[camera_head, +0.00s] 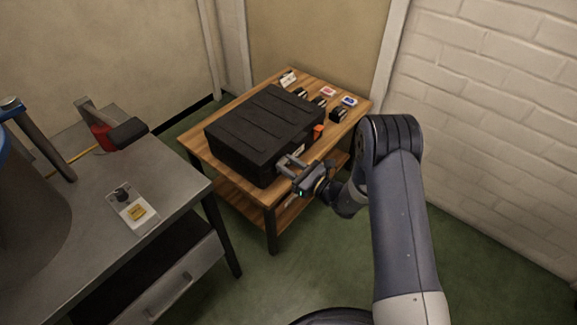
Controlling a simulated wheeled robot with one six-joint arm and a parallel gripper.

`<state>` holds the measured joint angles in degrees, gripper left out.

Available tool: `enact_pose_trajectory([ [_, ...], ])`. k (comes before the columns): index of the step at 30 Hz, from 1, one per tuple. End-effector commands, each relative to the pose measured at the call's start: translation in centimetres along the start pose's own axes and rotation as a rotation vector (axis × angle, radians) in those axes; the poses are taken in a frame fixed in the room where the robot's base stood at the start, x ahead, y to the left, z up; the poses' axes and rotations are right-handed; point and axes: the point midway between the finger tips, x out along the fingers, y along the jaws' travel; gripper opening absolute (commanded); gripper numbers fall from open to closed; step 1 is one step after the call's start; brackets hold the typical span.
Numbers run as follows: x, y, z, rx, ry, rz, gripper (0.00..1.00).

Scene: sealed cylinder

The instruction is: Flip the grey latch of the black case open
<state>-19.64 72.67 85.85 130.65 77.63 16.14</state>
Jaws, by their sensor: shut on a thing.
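The black case (262,122) lies closed on a wooden table, with ridges along its lid. An orange latch (318,131) shows on its right-hand front side. My gripper (285,163) is at the case's front side, nearer the front corner. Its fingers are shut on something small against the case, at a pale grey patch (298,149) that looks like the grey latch. The fingers hide most of that part, so the latch's angle cannot be told.
Several small black items, a red-and-white one (328,91) and a blue one (349,101) lie on the wooden table (204,141) behind the case. A metal bench (170,190) stands at left. A white brick wall (490,110) is at right. Green floor is free between.

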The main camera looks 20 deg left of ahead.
Motion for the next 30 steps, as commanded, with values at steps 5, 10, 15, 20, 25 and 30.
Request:
enact_pose_trajectory([
  [5, -0.4, 0.0, -1.1, 0.0, -0.079, 0.001, 0.08],
  [10, -0.9, 0.0, -1.7, -0.001, -0.19, 0.001, 0.08],
  [15, -1.4, 0.0, -2.2, -0.001, -0.313, 0.001, 0.08],
  [20, -1.7, 0.0, -2.6, 0.0, -0.423, 0.001, 0.08],
  [25, -2.0, 0.0, -2.9, 0.0, -0.522, 0.002, 0.08],
  [30, -2.1, 0.0, -3.0, -0.001, -0.594, 0.001, 0.08],
])
